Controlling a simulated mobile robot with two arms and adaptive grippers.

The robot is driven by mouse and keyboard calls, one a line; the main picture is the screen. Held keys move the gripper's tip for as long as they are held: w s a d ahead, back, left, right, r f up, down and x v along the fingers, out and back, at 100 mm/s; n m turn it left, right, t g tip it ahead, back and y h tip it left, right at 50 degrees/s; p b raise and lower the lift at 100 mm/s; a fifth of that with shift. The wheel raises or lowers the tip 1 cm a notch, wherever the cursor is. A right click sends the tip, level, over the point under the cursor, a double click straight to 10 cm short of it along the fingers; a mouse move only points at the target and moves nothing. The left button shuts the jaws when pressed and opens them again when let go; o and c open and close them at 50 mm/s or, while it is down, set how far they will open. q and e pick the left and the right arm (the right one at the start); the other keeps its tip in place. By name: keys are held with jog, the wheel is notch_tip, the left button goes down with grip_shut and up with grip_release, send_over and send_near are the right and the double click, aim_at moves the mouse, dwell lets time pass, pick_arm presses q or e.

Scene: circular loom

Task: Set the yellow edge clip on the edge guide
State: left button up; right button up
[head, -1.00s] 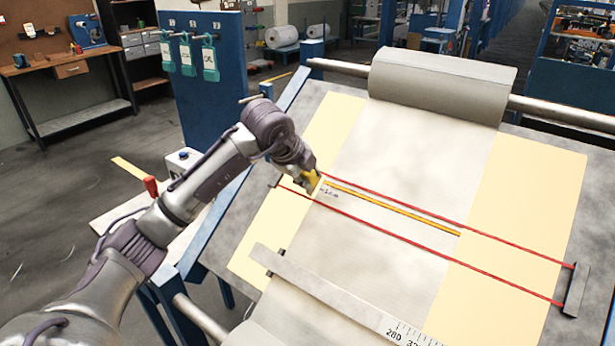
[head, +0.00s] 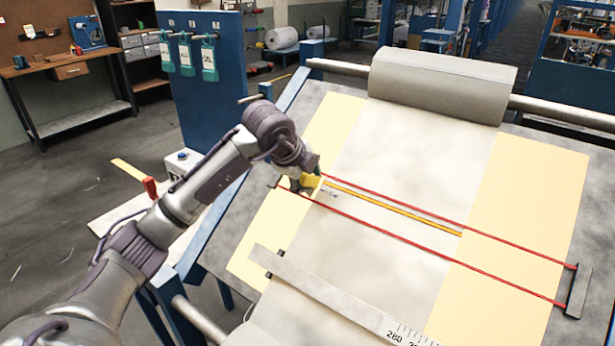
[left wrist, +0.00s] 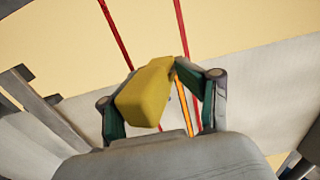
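The yellow edge clip (left wrist: 146,97) is a blocky yellow piece between the green-padded fingers of my left gripper (left wrist: 155,102) in the left wrist view. The fingers appear closed against its sides. In the head view my left gripper (head: 309,181) is over the left part of the sloped board, and the clip is partly hidden there. A thin orange-yellow strip (head: 395,209), which looks like the edge guide, runs between two red lines. The clip is near its left end; I cannot tell whether they touch. My right gripper is not in view.
The board carries pale grey cloth (head: 400,160) from a roll (head: 440,85), with cream panels (head: 515,210) on both sides. Red lines (head: 430,241) cross to a dark bracket (head: 577,291). A metal ruler bar (head: 330,290) lies across the near part.

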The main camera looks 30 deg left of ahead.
pick_arm(q)
jog(key=shift+f, duration=0.2)
jog(key=shift+r, duration=0.1)
jog(key=shift+r, duration=0.2)
jog(key=v, duration=1.1)
jog(key=shift+s+r, duration=0.25)
